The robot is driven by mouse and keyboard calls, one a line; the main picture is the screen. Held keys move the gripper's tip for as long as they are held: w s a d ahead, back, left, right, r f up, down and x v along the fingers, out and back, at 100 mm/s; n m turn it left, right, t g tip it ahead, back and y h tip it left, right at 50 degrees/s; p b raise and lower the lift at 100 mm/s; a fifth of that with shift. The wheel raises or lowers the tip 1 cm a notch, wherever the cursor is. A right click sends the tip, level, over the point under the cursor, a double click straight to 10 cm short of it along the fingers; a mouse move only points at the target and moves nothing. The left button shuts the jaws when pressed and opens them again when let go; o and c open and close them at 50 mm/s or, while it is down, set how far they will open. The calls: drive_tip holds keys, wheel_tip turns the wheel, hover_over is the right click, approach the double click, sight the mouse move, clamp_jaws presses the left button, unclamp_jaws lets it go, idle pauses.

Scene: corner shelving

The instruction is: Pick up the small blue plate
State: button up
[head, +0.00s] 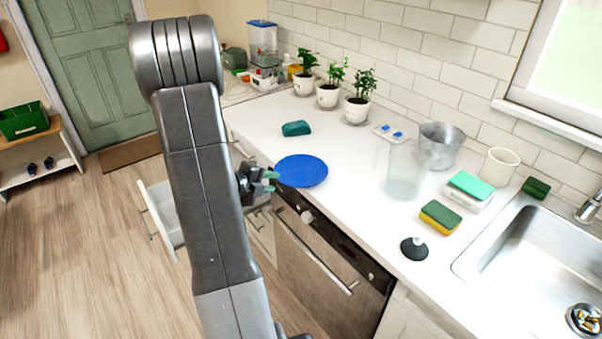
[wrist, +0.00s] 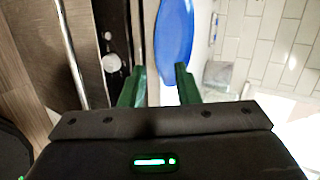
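The small blue plate (head: 301,171) lies flat on the white counter near its front edge. It also shows in the wrist view (wrist: 174,38), ahead of my fingers. My gripper (head: 269,181) is at the plate's left rim, by the counter's front edge. In the wrist view my gripper (wrist: 160,72) has its two green fingers apart, with nothing held. The plate's near end lies closer to the right finger, which overlaps it in this view. I cannot tell whether the rim is between the fingers or whether they touch it.
A teal sponge (head: 296,128) lies behind the plate. A clear glass container (head: 405,172), a metal pot (head: 441,143) and a green-yellow sponge (head: 440,217) stand to the right. Below the counter are a dishwasher (head: 322,262) and an open drawer (head: 160,216).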

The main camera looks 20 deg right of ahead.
drive_tip(key=x, duration=0.5)
drive_tip(key=shift+s+d+f+p, duration=0.1)
drive_tip(key=shift+s+p, duration=0.1)
drive_tip(key=shift+p, duration=0.1)
clamp_jaws()
